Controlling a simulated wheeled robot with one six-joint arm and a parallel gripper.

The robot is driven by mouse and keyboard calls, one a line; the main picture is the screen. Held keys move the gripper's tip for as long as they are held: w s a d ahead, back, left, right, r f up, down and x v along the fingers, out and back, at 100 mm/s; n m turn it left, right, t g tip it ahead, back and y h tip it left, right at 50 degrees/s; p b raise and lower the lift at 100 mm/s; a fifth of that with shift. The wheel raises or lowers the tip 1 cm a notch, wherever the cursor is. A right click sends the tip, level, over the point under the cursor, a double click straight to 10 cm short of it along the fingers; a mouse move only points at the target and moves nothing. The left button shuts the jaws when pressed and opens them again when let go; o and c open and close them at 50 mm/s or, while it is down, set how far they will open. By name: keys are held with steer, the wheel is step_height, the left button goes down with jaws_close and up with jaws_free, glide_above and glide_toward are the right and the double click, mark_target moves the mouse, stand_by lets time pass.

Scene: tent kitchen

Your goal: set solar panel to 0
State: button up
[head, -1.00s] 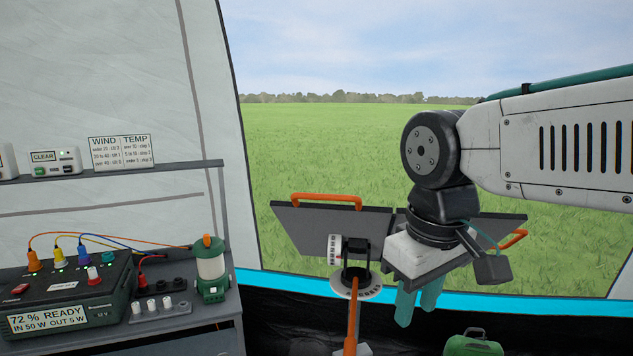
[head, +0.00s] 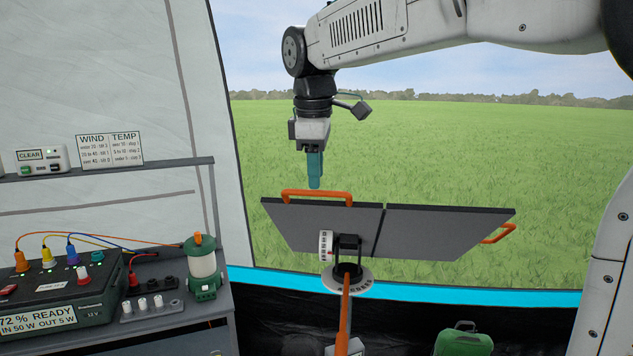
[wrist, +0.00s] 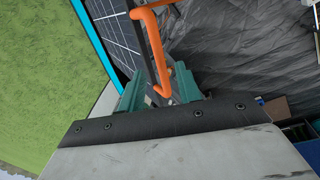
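The solar panel (head: 440,232) has two dark sections on a stand outside the tent opening, tilted, its back toward me. An orange handle (head: 338,194) is on its top left edge, another (head: 498,235) at its right end. A white tilt dial (head: 326,246) and a round marked base disc (head: 347,280) sit at the pivot; I cannot read their marks. My gripper (head: 315,186) points down just above the top handle. In the wrist view, its teal fingers (wrist: 158,90) are apart, with the orange handle (wrist: 145,12) between and beyond them. Contact is unclear.
A power station (head: 65,285) with cables and a lantern (head: 203,266) stand on the shelf at left. A wind and temperature card (head: 111,152) and a CLEAR box (head: 40,160) are above. A green case (head: 464,340) is low at right.

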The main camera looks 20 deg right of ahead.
steer(key=shift+w+d+f, duration=0.1)
steer(key=shift+f, duration=0.6)
steer(key=shift+w+d+f, duration=0.1)
steer(key=shift+f, duration=0.55)
jaws_close()
steer(key=shift+s+a, duration=0.1)
